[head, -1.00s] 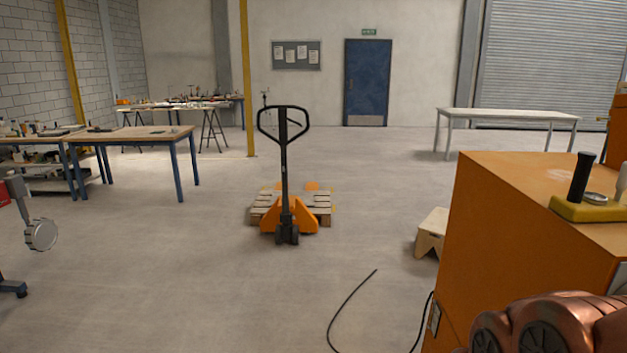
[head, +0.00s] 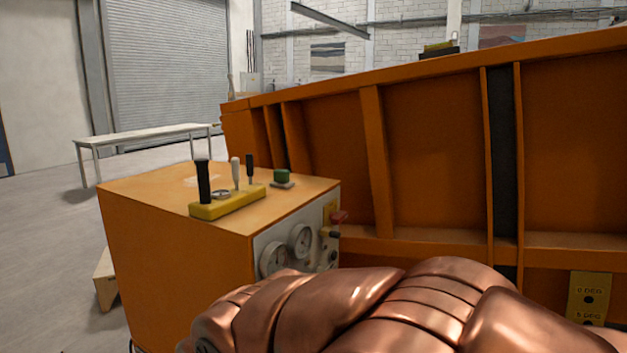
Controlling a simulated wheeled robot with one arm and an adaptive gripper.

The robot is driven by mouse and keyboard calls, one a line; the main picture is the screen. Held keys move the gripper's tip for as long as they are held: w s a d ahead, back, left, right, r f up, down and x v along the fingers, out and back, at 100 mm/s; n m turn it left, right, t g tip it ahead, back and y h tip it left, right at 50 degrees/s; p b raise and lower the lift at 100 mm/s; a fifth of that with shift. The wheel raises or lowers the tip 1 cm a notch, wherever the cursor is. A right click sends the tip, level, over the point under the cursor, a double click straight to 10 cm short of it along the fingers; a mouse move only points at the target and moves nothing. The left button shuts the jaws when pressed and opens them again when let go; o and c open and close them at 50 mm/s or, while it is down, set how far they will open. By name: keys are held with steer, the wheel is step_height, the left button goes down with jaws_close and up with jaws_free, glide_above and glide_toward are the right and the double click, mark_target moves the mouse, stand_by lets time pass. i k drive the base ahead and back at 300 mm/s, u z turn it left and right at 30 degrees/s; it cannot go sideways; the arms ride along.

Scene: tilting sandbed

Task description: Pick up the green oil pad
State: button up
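A small green block (head: 282,176), which looks like the green oil pad, rests on a thin grey base on top of the orange cabinet (head: 175,240), near its back right edge. It stands just right of the yellow lever block. My gripper is not in view. Copper-coloured rounded parts, which look like my own arm, fill the bottom of the head view, in front of and below the cabinet.
A yellow block (head: 228,203) with upright levers stands on the cabinet. The tall orange ribbed sandbed wall (head: 430,150) rises behind and to the right. A white table (head: 145,134) stands far left.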

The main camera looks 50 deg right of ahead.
mark_target(281, 178)
steer(key=z, duration=1.2)
